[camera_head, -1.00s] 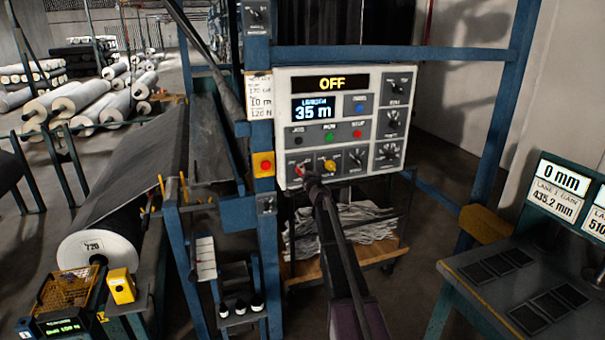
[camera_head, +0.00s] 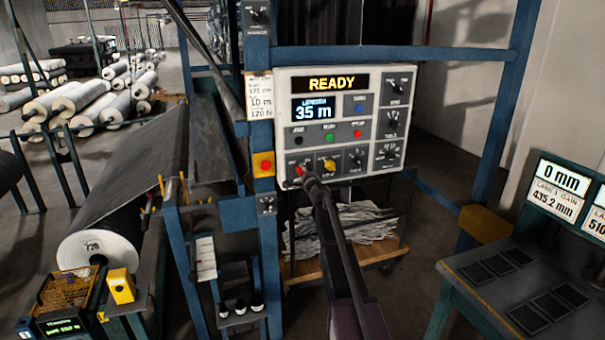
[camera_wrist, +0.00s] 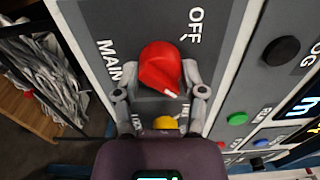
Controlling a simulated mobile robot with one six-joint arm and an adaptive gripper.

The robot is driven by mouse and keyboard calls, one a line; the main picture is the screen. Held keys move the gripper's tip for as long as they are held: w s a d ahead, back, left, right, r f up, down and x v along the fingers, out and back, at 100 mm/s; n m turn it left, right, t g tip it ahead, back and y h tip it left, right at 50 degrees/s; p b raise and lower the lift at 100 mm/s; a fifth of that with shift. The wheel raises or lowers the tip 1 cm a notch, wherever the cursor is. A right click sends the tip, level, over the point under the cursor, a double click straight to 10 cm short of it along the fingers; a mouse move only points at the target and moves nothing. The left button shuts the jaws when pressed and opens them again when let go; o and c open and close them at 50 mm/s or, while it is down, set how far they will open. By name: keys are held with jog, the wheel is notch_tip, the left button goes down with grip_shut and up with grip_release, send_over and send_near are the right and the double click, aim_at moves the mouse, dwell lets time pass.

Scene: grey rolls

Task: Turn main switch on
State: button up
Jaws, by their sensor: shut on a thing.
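The main switch is a red rotary knob (camera_wrist: 160,72) on the grey plate marked MAIN and OFF in the wrist view. In the head view the red knob (camera_head: 299,170) shows at the lower left of the control panel (camera_head: 283,120). My gripper (camera_wrist: 160,88) is shut on the red knob, one finger on each side. The knob's white pointer mark is turned away from the OFF label. In the head view my gripper (camera_head: 308,179) partly covers the knob's lower side. The panel's top display (camera_head: 332,83) reads READY.
A yellow knob (camera_head: 329,165) sits just right of the red one, with black, green and red buttons above. A red stop button on a yellow box (camera_head: 263,164) is on the blue post to the left. A bench with displays (camera_head: 510,280) stands at the right.

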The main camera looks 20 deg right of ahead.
jog(key=o, duration=1.2)
jog(key=shift+w, duration=0.1)
jog(key=shift+c, duration=0.2)
jog(key=s, duration=1.2)
jog(key=shift+a, duration=0.2)
jog(key=shift+s, duration=0.1)
